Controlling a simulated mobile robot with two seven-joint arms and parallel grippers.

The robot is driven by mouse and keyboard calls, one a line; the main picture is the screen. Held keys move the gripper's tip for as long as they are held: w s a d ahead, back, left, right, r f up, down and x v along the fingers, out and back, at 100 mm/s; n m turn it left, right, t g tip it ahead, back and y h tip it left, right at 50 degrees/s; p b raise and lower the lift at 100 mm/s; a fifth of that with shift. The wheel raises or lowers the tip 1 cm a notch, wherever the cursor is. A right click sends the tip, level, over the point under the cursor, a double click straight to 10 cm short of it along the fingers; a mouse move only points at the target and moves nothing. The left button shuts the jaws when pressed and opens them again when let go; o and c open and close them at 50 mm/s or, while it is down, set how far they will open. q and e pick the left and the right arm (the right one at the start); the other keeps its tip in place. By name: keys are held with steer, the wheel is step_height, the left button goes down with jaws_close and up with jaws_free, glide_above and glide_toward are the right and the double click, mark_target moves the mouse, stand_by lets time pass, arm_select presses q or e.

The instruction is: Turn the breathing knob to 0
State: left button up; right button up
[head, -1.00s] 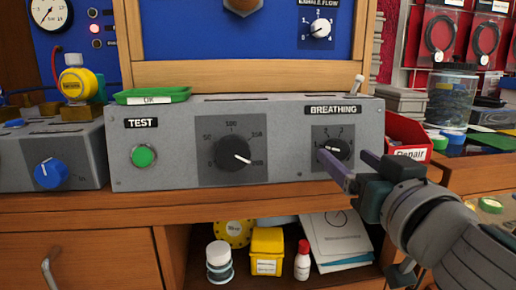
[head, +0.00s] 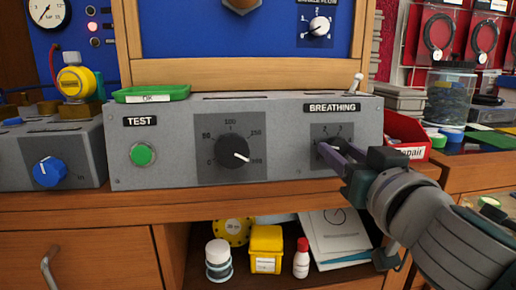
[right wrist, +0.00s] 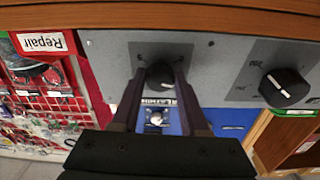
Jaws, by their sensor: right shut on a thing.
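The grey bench box (head: 290,118) carries a label reading BREATHING (head: 332,107). The dark round breathing knob (right wrist: 160,74) sits on the dial plate below that label. My right gripper (head: 330,147) has its two fingers on either side of this knob, shut on it. The same fingers flank the knob in the right wrist view (right wrist: 159,78). In the head view the fingers cover most of the knob and part of its scale, so I cannot read its pointer. My left gripper is not in view.
A larger black knob (head: 232,151) and a green TEST button (head: 143,154) are left on the same box. A green tray (head: 152,93) lies on top and a toggle switch (head: 357,82) stands at its right end. A red bin (head: 408,138) stands close to the right.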

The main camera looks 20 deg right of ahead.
jaws_close()
steer(key=shift+n, duration=0.5)
steer(key=n+p, duration=0.1)
steer(key=n, duration=0.1)
steer(key=n+y, duration=0.1)
steer(key=n, duration=0.1)
steer(key=shift+d+r+n+p, duration=0.1)
steer(key=shift+r+n+p, duration=0.05)
steer(key=shift+n+p, duration=0.2)
steer(key=n+p, duration=0.1)
steer(key=n, duration=0.1)
steer(key=n+y+p, duration=0.1)
steer(key=n, duration=0.1)
steer(key=shift+d+n+y, duration=0.1)
steer(key=shift+n+y, duration=0.2)
steer(key=shift+n, duration=0.05)
steer(key=shift+n+p, duration=0.4)
steer(key=shift+n, duration=0.3)
steer(key=o, duration=0.9)
jaws_free()
